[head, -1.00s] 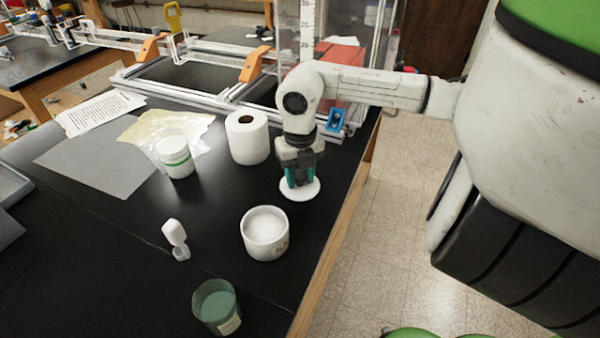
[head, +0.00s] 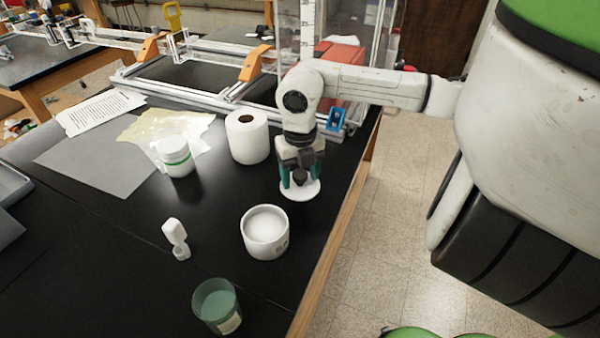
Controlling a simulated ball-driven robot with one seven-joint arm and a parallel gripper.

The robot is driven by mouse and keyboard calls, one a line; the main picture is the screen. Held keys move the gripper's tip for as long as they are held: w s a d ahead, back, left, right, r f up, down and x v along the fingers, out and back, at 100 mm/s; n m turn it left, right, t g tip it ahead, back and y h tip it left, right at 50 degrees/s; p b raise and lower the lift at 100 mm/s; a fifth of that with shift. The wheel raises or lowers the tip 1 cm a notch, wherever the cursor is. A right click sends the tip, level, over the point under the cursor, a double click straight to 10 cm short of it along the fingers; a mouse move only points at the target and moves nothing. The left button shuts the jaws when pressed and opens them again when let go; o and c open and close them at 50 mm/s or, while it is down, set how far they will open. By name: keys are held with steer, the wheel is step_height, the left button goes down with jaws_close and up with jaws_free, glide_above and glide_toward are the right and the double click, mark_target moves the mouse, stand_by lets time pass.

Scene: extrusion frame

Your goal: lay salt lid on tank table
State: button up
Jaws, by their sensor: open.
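The salt lid (head: 301,193) is a white disc at the table's right side, just behind the salt pot. My gripper (head: 300,180), with green fingers, is right above the lid, pointing down. Its fingers are open, and the lid's middle is partly hidden behind them. The salt pot (head: 265,240) is white and uncovered, with white salt showing inside. The tank table (head: 130,225) has a black top with a wooden edge. The lid appears to lie flat on it.
A paper roll (head: 247,137) stands left of my gripper. The clear tank frame (head: 240,90) is behind. The wooden edge is close on the right.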

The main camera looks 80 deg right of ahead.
mark_target(300, 174)
step_height(300, 174, up, 12)
steer(key=b, duration=0.1)
